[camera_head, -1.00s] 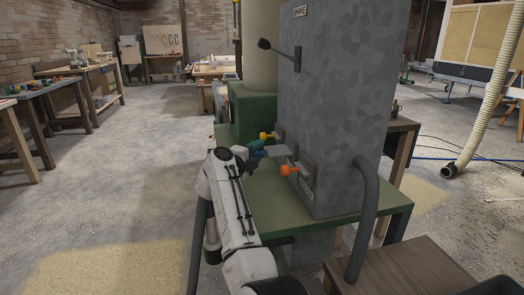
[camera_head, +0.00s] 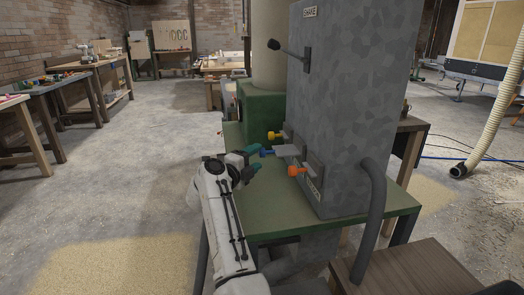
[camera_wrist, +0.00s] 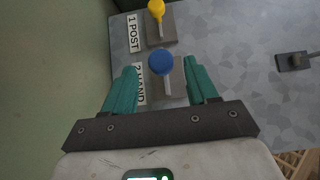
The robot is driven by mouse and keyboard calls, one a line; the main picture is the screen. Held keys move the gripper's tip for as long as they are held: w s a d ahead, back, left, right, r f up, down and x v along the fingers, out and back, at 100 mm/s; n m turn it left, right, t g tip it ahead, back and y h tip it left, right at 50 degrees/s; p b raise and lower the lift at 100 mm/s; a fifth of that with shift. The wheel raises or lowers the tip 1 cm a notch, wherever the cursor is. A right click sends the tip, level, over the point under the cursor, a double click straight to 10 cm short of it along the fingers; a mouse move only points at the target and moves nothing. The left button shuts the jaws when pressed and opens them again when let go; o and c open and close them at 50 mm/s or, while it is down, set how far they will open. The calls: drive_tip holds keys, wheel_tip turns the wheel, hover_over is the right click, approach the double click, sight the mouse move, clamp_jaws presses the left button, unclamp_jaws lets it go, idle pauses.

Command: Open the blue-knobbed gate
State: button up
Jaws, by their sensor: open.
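The blue knob (camera_head: 266,152) sticks out on a stem from a grey gate plate (camera_head: 289,151) on the grey patterned cabinet, between a yellow knob (camera_head: 274,135) and an orange knob (camera_head: 294,171). My gripper (camera_head: 248,165) is open and empty, just left of the blue knob. In the wrist view the blue knob (camera_wrist: 161,61) shows between the spread teal fingers (camera_wrist: 162,70), near their tips. I cannot tell whether they touch it. Its stem runs to a grey plate beside a label ending in "HAND", partly covered by the left finger.
The yellow knob (camera_wrist: 156,9) sits by a "1 POST" label in the wrist view. A black lever (camera_head: 289,50) is higher on the cabinet (camera_head: 345,95). The green bench (camera_head: 270,212) lies below, with a grey pipe (camera_head: 374,220) at right. The floor at left is open.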

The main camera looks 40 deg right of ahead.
drive_tip(key=shift+p+v, duration=0.3)
drive_tip(key=shift+v, duration=2.05)
